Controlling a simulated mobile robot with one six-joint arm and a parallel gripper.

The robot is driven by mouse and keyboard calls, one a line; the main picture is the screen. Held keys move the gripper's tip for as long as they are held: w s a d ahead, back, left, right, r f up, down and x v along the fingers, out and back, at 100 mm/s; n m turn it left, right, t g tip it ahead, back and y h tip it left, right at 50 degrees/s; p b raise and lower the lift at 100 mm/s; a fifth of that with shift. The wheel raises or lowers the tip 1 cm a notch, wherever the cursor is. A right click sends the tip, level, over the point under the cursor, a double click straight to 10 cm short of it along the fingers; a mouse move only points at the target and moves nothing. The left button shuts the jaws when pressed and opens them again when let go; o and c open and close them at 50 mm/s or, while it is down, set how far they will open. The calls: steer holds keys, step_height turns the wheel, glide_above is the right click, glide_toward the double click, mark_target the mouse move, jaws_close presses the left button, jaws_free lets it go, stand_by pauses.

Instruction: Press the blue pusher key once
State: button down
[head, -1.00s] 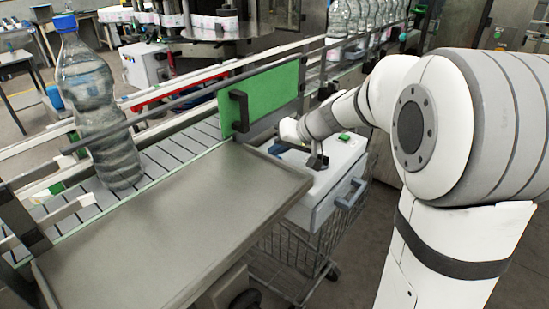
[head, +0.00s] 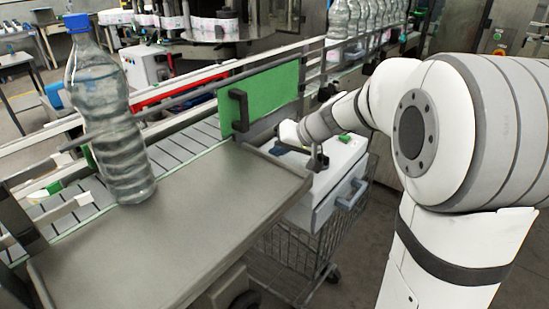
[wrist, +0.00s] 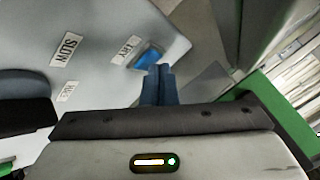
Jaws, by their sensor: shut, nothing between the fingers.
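The blue pusher key (wrist: 149,56) shows in the wrist view on a pale grey panel, beside a small white label. My gripper (wrist: 160,69) has its two blue-grey fingers together, with nothing between them. Its fingertips lie right beside the near edge of the key in the picture. I cannot tell whether they touch it. In the head view my arm reaches to the far side of the white control box (head: 332,185), and the key cannot be made out clearly there.
A clear bottle (head: 112,125) with a blue cap stands upright at the conveyor (head: 190,146), by the edge of the steel table (head: 170,240). A green plate (head: 272,95) with a black handle stands near my wrist. A dark lever (head: 318,158) rises from the box.

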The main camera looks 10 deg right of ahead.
stand_by(0.3)
steer(key=shift+r+p, duration=0.35)
steer(key=shift+r, duration=0.5)
steer(key=shift+r+p, duration=1.25)
steer(key=shift+r, duration=1.25)
